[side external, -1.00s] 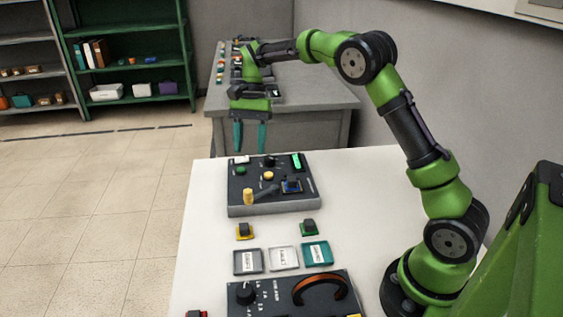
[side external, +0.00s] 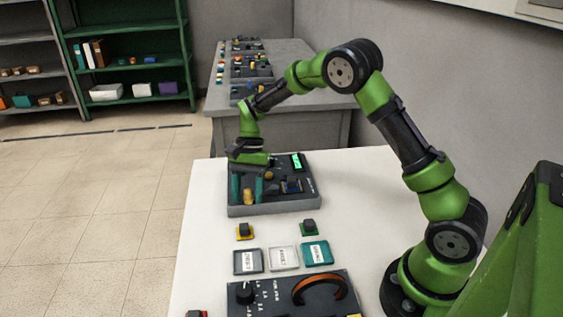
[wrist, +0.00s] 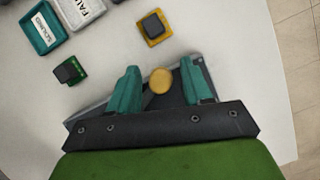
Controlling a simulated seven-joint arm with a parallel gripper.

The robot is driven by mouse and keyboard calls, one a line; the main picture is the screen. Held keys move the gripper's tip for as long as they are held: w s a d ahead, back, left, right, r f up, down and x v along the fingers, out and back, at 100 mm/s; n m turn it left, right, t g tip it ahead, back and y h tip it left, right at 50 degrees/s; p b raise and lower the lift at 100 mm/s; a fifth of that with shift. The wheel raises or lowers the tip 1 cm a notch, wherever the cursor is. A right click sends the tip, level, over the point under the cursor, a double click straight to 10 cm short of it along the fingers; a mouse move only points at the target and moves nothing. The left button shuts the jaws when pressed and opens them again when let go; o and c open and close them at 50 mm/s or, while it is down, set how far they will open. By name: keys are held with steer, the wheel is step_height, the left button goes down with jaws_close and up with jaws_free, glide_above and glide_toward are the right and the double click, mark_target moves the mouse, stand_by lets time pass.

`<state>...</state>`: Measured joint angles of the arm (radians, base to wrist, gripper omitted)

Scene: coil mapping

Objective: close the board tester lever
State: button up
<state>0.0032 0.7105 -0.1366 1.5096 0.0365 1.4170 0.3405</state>
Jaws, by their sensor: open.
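The board tester (side external: 290,207) is a dark box with a grey base near the back of the white table. Its lever has a yellow knob (side external: 249,197) at the near left, also seen in the wrist view (wrist: 160,81). My gripper (side external: 247,196) is over the tester's left side, pointing down. Its two teal fingers are open, one on each side of the knob, with gaps between. In the wrist view the fingertips (wrist: 158,67) flank the knob. My gripper hides much of the tester in the wrist view; whether a finger touches the lever I cannot tell.
A yellow block (side external: 244,232) and a green block (side external: 309,228), both with dark tops, sit in front of the tester. Nearer are labelled grey, white and teal trays (side external: 316,253), then a panel (side external: 270,298) with a dial and a copper arch. The table's left strip is clear.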

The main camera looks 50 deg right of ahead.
mark_target(244, 186)
jaws_close()
steer(key=shift+w+d, duration=0.1)
steer(key=shift+w, duration=0.05)
steer(key=w+m, duration=0.1)
steer(key=m, duration=0.1)
steer(key=w+d+m+t, duration=0.1)
steer(key=shift+d+m+t, duration=0.1)
steer(key=shift+m+t, duration=0.2)
steer(key=shift+m, duration=0.1)
steer(key=m, duration=0.1)
steer(key=w+d+m+t, duration=0.1)
steer(key=shift+w+d+m, duration=0.15)
steer(key=shift+w+m, duration=0.1)
steer(key=shift+m, duration=0.05)
steer(key=d+m, duration=0.1)
steer(key=w+d+m+t, duration=0.1)
steer(key=m, duration=0.1)
steer(key=shift+w+d+m+t, duration=0.25)
steer(key=shift+d+m+t, duration=0.35)
steer(key=shift+m, duration=0.5)
steer(key=shift+d, duration=0.2)
